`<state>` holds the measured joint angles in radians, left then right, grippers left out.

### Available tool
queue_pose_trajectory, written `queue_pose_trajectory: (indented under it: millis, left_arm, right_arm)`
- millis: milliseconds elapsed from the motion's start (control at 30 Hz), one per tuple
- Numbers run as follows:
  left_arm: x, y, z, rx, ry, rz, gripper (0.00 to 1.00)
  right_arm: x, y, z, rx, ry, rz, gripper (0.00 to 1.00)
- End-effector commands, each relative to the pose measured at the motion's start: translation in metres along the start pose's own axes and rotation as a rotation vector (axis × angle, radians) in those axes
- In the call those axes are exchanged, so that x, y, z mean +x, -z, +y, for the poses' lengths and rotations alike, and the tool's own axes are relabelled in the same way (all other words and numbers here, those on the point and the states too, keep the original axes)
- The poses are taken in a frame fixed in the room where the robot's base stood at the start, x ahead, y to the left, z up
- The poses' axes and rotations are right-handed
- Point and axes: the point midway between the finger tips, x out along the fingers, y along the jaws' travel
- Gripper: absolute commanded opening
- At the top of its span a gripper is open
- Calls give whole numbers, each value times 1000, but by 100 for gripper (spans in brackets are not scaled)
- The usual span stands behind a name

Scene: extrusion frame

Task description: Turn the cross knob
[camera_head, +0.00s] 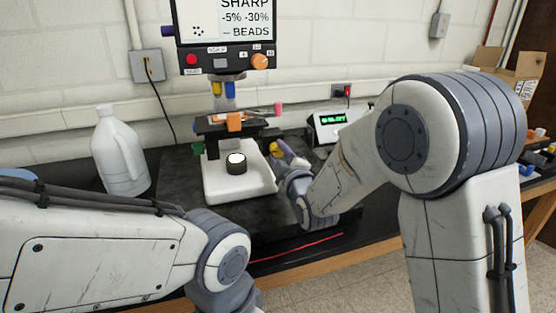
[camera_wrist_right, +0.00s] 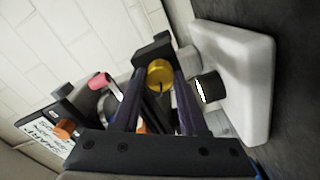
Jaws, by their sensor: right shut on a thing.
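A microscope-like stand with a white base (camera_head: 230,188) and a black stage (camera_head: 222,125) stands on the dark bench. A yellow knob (camera_head: 273,149) sits at the right of the stage; it also shows in the right wrist view (camera_wrist_right: 159,73). I take it to be the cross knob, though no label shows. My right gripper (camera_head: 284,149) reaches it from the right, and its two dark fingers (camera_wrist_right: 160,90) are shut on it. The knob's sides are partly hidden by the fingers. My left arm's wrist shows at lower left, but its gripper is out of view.
A green knob (camera_head: 198,149) and an orange part (camera_head: 234,122) are on the stand. A dark round piece with a white top (camera_head: 236,165) sits on the base. A pink-tipped lever (camera_head: 278,108) sticks out right. A white jug (camera_head: 120,155) stands left, a green-display box (camera_head: 335,124) right.

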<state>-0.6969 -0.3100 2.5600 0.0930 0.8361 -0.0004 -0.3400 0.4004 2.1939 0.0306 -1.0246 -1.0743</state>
Motion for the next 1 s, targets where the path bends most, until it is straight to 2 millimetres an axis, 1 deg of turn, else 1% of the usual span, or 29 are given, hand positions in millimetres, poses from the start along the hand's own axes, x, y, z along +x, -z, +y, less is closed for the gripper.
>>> queue_pose_trajectory:
  millis: [33, 200, 633, 667, 700, 733, 1000]
  left_arm:
    - [3, 0, 0, 0, 0, 0, 0]
    - [6, 0, 0, 0, 0, 0, 0]
    - [6, 0, 0, 0, 0, 0, 0]
    - [6, 0, 0, 0, 0, 0, 0]
    - [6, 0, 0, 0, 0, 0, 0]
    - [6, 0, 0, 0, 0, 0, 0]
    - [6, 0, 0, 0, 0, 0, 0]
  right_arm:
    - [0, 0, -2, -15, 3, 0, 0]
    - [0, 0, -2, -47, 3, 0, 0]
    - [0, 0, -2, -56, 5, 0, 0]
    - [0, 0, -2, -56, 5, 0, 46]
    - [0, 0, -2, -55, 5, 0, 61]
    - [0, 0, -2, -55, 4, 0, 72]
    - [0, 0, -1, -55, 2, 0, 72]
